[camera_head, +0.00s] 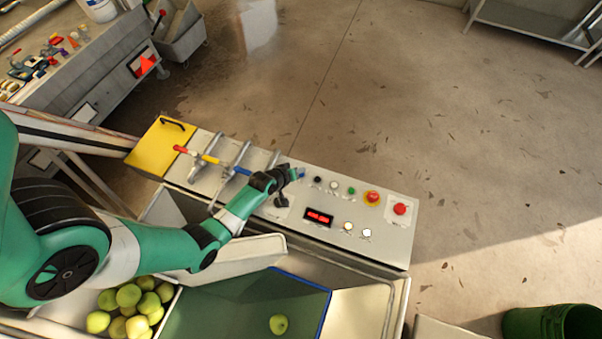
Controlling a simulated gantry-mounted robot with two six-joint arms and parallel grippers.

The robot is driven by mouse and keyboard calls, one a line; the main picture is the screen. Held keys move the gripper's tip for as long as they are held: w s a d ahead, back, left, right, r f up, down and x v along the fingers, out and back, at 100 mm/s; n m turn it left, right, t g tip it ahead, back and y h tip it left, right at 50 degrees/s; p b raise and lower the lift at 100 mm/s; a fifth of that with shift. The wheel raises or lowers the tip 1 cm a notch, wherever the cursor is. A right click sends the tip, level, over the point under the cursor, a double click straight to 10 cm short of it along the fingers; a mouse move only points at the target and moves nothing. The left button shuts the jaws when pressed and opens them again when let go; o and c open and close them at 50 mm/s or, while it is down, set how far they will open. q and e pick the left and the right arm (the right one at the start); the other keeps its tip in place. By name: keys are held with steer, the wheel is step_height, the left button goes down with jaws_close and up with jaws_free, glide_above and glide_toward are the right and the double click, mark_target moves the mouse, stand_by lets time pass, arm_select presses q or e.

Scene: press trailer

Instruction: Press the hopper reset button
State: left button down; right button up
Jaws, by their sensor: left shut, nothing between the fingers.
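The control panel (386,236) tops the metal machine. The labels are too small to read, so I cannot tell which is the hopper reset. My left gripper (295,174) is shut and empty over the panel's left part, left of the black knob. A small blue patch shows at its tip; I cannot tell what it is. My right gripper is out of view.
A red display (318,217) sits on the panel. Levers with coloured handles (210,159) and a yellow box (160,145) stand left of it. Green apples (130,302) fill a bin below my arm; one apple (278,324) lies in the green chute.

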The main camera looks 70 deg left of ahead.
arm_select(q)
steer(key=shift+f, duration=0.1)
stand_by(0.7)
steer(key=shift+f+b, duration=0.3)
steer(key=shift+b, duration=0.05)
steer(key=shift+f+b, duration=0.35)
steer(key=shift+f, duration=0.05)
stand_by(0.4)
stand_by(0.4)
steer(key=shift+r+p, duration=0.85)
step_height(320, 180, up, 5)
steer(key=p, duration=0.4)
steer(key=shift+p, duration=0.4)
